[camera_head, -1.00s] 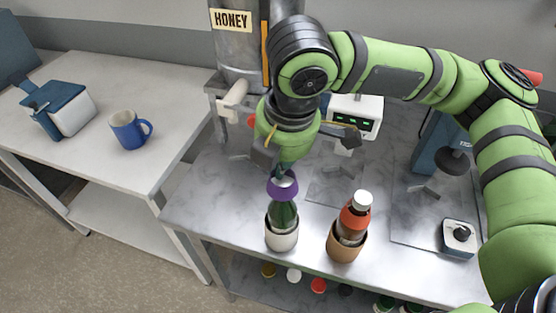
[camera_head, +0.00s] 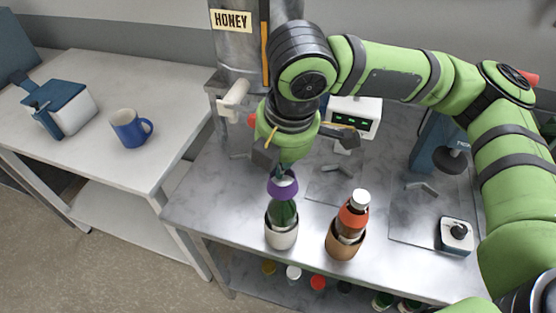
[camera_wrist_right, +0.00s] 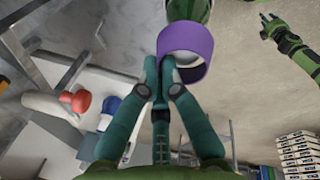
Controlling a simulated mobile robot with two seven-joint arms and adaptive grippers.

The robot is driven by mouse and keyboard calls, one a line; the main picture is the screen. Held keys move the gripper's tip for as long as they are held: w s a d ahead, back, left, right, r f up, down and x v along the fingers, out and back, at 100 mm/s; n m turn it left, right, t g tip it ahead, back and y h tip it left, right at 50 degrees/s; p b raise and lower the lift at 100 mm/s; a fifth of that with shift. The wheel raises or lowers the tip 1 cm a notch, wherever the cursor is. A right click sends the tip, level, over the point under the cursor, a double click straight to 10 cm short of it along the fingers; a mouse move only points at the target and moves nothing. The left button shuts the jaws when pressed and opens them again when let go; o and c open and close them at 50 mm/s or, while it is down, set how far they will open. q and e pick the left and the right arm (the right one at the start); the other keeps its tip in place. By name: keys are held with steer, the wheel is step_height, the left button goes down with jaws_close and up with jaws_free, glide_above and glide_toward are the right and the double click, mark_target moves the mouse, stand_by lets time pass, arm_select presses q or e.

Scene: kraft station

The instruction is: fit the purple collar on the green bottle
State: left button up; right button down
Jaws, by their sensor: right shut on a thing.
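The purple collar (camera_head: 281,184) is at the top of the green bottle (camera_head: 284,214), which stands upright in a white cup-shaped holder (camera_head: 281,238). My right gripper (camera_head: 280,167) is shut on the collar's edge. In the right wrist view the fingers (camera_wrist_right: 162,68) pinch the side of the collar (camera_wrist_right: 187,50), and part of the green bottle (camera_wrist_right: 188,9) shows past it at the top edge. Whether the collar is around the neck or just over it, I cannot tell. A green and black hand, seemingly my left gripper (camera_wrist_right: 270,25), shows at the upper right there; its opening is unclear.
A device with a green display (camera_head: 354,118) and the honey dispenser (camera_head: 237,55) stand behind. A blue mug (camera_head: 128,129) sits on the left table. The counter's front left is clear.

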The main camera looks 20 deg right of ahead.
steer(key=shift+f, duration=0.15)
stand_by(0.4)
steer(key=c, duration=1.4)
jaws_free()
steer(key=shift+s, duration=0.1)
steer(key=shift+o, duration=0.2)
steer(key=o, duration=0.6)
steer(key=shift+w+a+r+p+v, duration=0.1)
steer(key=shift+w+p+v, duration=0.2)
steer(key=shift+p+v, duration=1.45)
steer(key=shift+w+a+r+p+v, duration=0.1)
steer(key=shift+w+p+v, duration=0.2)
steer(key=shift+p+v, duration=1.45)
steer(key=shift+w+a+p+v, duration=0.1)
steer(key=shift+w+p+v, duration=0.25)
steer(key=shift+p+v, duration=1.4)
steer(key=shift+p+x, duration=0.65)
steer(key=shift+x, duration=0.15)
